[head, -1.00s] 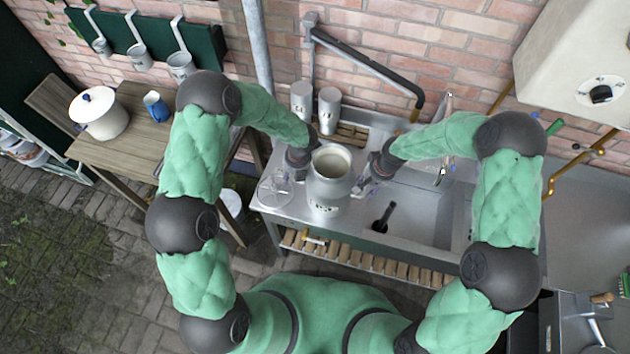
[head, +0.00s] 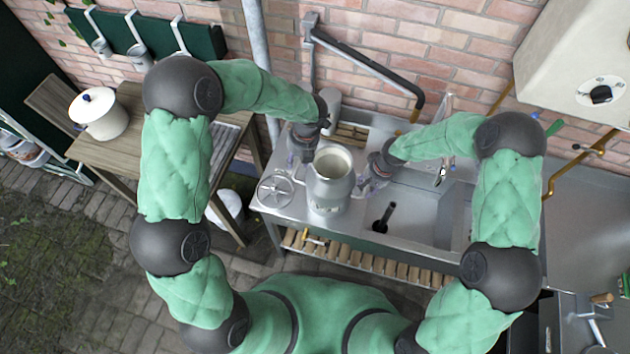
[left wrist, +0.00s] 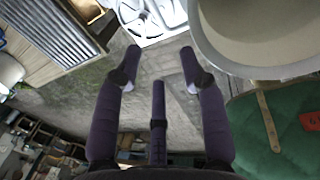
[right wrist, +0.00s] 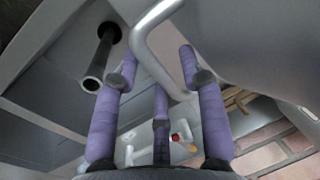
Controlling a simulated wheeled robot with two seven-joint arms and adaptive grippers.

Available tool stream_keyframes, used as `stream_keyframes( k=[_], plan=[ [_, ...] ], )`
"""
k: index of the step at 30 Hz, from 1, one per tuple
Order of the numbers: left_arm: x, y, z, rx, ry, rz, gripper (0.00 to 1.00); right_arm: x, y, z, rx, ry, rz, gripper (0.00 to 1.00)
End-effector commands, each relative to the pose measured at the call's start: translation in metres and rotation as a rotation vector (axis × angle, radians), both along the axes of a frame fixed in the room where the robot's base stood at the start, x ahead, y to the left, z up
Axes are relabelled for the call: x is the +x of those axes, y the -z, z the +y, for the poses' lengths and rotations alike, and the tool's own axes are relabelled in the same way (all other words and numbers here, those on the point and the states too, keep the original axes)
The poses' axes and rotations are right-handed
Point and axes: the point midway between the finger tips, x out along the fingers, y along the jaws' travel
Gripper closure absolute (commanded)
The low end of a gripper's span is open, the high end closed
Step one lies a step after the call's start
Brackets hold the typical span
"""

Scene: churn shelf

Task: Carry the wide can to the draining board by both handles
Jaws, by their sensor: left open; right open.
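The wide can (head: 327,195), pale grey metal and open-topped, stands upright on the steel top left of the sink basin. My left gripper (head: 303,155) is open at the can's back left; in the left wrist view its jaws (left wrist: 160,66) are empty, with the can's rim (left wrist: 225,60) to their right. No left handle shows between them. My right gripper (head: 364,185) is open at the can's right; in the right wrist view the bent handle (right wrist: 146,45) passes between its jaws (right wrist: 155,66). A ridged metal draining board (head: 222,143) lies on the wooden table, partly behind my left arm.
A spoked round metal piece (head: 275,190) lies left of the can. The sink basin (head: 415,215) with a dark upright pipe is right. A white lidded pot (head: 99,113) stands on the wooden table (head: 135,150). A grey cylinder (head: 331,100) stands behind the can.

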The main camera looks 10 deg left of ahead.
Motion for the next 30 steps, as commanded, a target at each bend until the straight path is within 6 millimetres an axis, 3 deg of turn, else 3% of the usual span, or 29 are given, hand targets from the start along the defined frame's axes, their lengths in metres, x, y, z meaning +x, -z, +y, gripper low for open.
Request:
stream_keyframes(
  k=[5, 21, 30],
  plan=[
    [-0.001, -0.003, -0.001, 0.0, 0.001, 0.001, 0.59, 0.001, -0.011, -0.002, -0.001, 0.0, -0.004, 0.58],
    [0.0, -0.003, -0.001, 0.0, 0.0, 0.001, 0.59, -0.002, -0.103, -0.02, 0.001, 0.001, -0.003, 0.58],
    [0.0, -0.003, -0.001, 0.0, 0.0, 0.001, 0.59, -0.003, -0.118, -0.023, 0.0, -0.001, 0.0, 0.58]
  ],
)
